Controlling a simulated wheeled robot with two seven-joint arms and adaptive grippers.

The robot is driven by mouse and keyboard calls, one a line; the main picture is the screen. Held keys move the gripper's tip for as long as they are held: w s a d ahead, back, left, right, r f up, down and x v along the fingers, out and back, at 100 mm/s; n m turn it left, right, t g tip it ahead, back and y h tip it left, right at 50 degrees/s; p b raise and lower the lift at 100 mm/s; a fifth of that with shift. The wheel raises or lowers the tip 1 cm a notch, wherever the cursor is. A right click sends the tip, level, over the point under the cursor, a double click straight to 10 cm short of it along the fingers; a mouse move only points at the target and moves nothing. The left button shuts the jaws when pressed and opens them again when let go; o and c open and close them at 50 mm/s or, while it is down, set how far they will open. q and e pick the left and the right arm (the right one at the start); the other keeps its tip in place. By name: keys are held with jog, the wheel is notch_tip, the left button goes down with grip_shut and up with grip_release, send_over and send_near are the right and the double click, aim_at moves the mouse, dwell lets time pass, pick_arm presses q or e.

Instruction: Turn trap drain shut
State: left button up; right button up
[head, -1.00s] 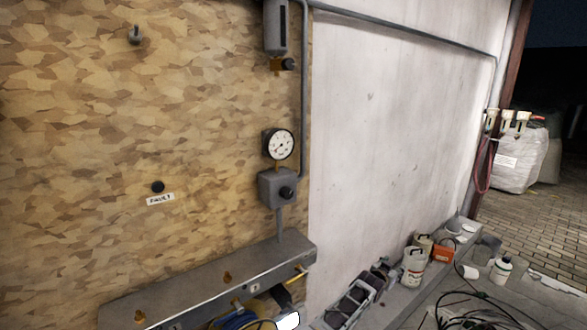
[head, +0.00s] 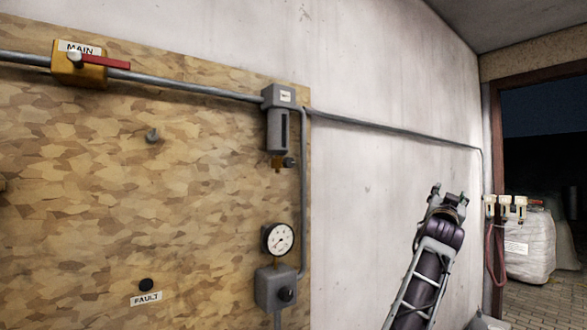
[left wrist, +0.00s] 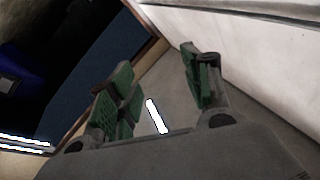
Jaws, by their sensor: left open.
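A grey trap (head: 277,132) hangs on the pipe near the board's right edge in the head view, with a window slot. Under it is a small brass drain (head: 277,165) with a dark knob (head: 290,162); its turn position is too small to tell. My left gripper (left wrist: 155,82) is open in the left wrist view, with green-padded fingers apart and nothing between them. One of my arms rises in front of the white wall in the head view, right of the trap and apart from it. I make out no gripper at the drain.
A pressure gauge (head: 278,239) above a grey knob box (head: 275,289) sits below the trap. A yellow MAIN valve (head: 80,66) with a red lever is upper left. A hook (head: 152,135) and a FAULT button (head: 146,284) are on the board. A doorway opens at right.

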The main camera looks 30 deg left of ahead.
pick_arm(q)
jog(key=s+a+r+n+t+y, duration=0.1)
jog(key=s+a+r+n+y, duration=0.15)
jog(key=s+r+y, duration=0.35)
jog(key=s+a+r+n+y, duration=0.2)
jog(key=s+a+r, duration=0.2)
jog(key=r, duration=0.5)
jog(key=s+a+n+g+y, duration=0.85)
jog(key=s+a+y, duration=0.2)
jog(key=a, duration=0.25)
jog(key=n+g, duration=0.7)
send_near(291, 163)
jog(key=shift+y, duration=0.35)
jog(key=p+x, duration=0.1)
jog(key=x, duration=0.2)
jog(key=p+x, duration=0.1)
jog(key=x, duration=0.2)
jog(key=shift+w+a+f, duration=0.1)
jog(key=shift+a+f, duration=0.15)
jog(key=shift+a, duration=0.05)
jog(key=shift+p+x, duration=0.35)
jog(key=shift+x, duration=0.7)
pick_arm(e)
jog(key=shift+s+a+r, duration=0.1)
jog(key=shift+s+r, duration=0.1)
jog(key=shift+r, duration=1.1)
